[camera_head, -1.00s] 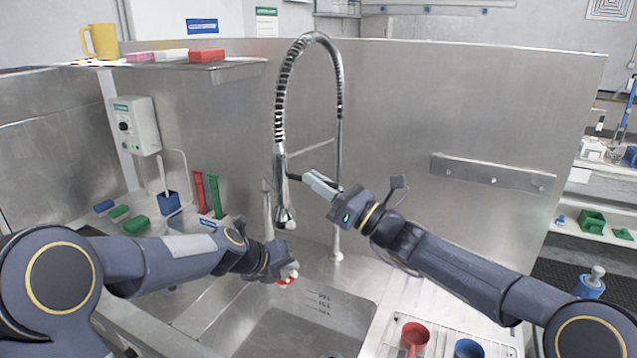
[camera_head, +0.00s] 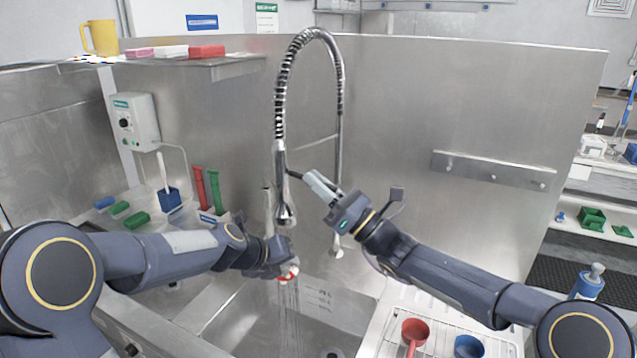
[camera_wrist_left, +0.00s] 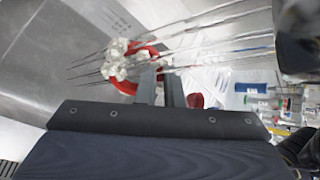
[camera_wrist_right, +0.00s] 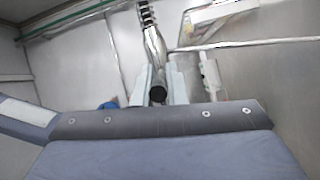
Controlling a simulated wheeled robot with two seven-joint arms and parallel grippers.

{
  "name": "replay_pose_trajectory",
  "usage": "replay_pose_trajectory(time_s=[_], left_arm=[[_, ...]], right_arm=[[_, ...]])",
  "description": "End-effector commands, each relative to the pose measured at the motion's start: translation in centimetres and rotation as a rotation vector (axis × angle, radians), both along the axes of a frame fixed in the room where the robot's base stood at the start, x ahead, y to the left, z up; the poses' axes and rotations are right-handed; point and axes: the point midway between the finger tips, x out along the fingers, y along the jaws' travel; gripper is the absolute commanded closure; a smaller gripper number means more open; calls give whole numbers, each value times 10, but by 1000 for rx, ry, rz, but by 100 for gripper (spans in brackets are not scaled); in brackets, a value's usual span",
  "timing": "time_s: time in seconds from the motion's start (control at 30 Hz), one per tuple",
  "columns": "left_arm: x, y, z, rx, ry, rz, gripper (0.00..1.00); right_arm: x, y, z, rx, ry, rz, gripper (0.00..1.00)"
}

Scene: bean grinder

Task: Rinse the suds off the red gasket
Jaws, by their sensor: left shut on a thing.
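The red gasket (camera_head: 289,274) is a ring held under the spray head (camera_head: 284,213). In the left wrist view the gasket (camera_wrist_left: 150,50) carries clumps of white suds (camera_wrist_left: 117,58), and water streams (camera_wrist_left: 205,25) run across it. My left gripper (camera_head: 284,268) is shut on the gasket's edge. My right gripper (camera_head: 313,183) is at the tap's spray handle; in the right wrist view its fingers (camera_wrist_right: 158,88) lie on both sides of the spray head (camera_wrist_right: 156,75). Whether they press on it is hard to tell. Water falls from the spray head into the sink.
The steel sink (camera_head: 250,325) lies below. A drying rack (camera_head: 440,325) with a red cup (camera_head: 414,331) and a blue cup (camera_head: 467,346) stands at the right. Brushes and coloured blocks sit at the left. A steel back wall (camera_head: 430,110) is behind.

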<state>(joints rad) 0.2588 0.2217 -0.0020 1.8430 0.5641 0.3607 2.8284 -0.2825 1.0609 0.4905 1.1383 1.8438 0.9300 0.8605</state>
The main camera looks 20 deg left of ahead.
Motion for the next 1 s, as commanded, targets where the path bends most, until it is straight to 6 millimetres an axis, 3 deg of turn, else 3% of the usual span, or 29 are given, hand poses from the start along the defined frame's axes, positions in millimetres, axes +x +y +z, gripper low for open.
replay_pose_trajectory(time_s=[0.03,0.17,0.53,1.0], left_arm=[[0,0,0,0,0,0,100],[0,0,0,0,0,0,100],[0,0,0,0,0,0,100],[0,0,0,0,0,0,100]], right_arm=[[0,0,0,-1,0,-1,82],[0,0,0,-1,-1,0,67],[0,-6,-4,-2,2,-1,67],[-13,-83,-50,-1,2,-2,67]])
